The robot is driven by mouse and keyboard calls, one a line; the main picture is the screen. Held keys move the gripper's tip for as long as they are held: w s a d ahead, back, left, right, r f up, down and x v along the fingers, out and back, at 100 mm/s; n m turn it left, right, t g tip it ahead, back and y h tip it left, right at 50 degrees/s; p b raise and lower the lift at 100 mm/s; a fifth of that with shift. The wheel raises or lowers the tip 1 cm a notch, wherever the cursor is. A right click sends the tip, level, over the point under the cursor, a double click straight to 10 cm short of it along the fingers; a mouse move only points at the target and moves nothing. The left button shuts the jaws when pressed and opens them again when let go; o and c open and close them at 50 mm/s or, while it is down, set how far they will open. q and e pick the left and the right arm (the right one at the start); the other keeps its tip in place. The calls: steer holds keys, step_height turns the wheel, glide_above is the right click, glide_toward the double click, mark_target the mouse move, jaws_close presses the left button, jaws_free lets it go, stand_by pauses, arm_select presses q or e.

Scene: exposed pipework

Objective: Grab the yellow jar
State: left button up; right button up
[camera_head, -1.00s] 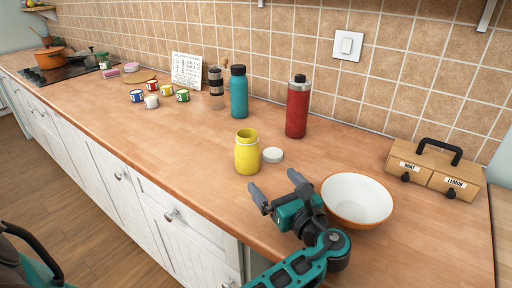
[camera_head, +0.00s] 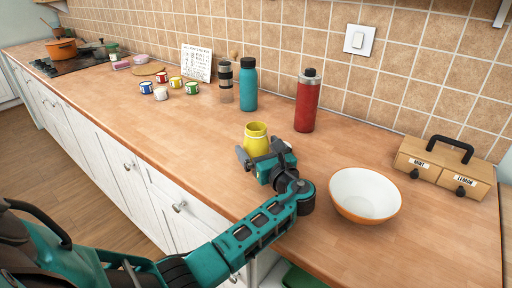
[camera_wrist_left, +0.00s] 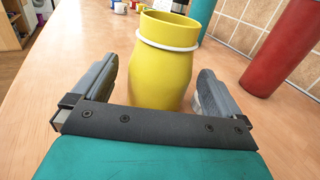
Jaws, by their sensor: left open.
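The yellow jar (camera_head: 256,136) stands upright and open-topped on the wooden counter. In the left wrist view the jar (camera_wrist_left: 160,68) fills the middle, with a white ring around its neck. My left gripper (camera_head: 262,157) is at the jar's near side, its lower part hidden behind the gripper in the head view. In the left wrist view the fingers (camera_wrist_left: 154,88) are open, one on each side of the jar, with a gap visible at the left finger. My right gripper is not in view.
A teal bottle (camera_head: 248,88) and a red bottle (camera_head: 306,104) stand behind the jar. A white and orange bowl (camera_head: 365,194) is to the right of my left arm. Several small cups (camera_head: 161,94) stand farther left. The front counter is clear left of the gripper.

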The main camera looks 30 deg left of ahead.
arm_select(q)
steer(key=shift+w+a, duration=0.1)
steer(key=shift+a, duration=0.1)
steer(key=c, duration=1.2)
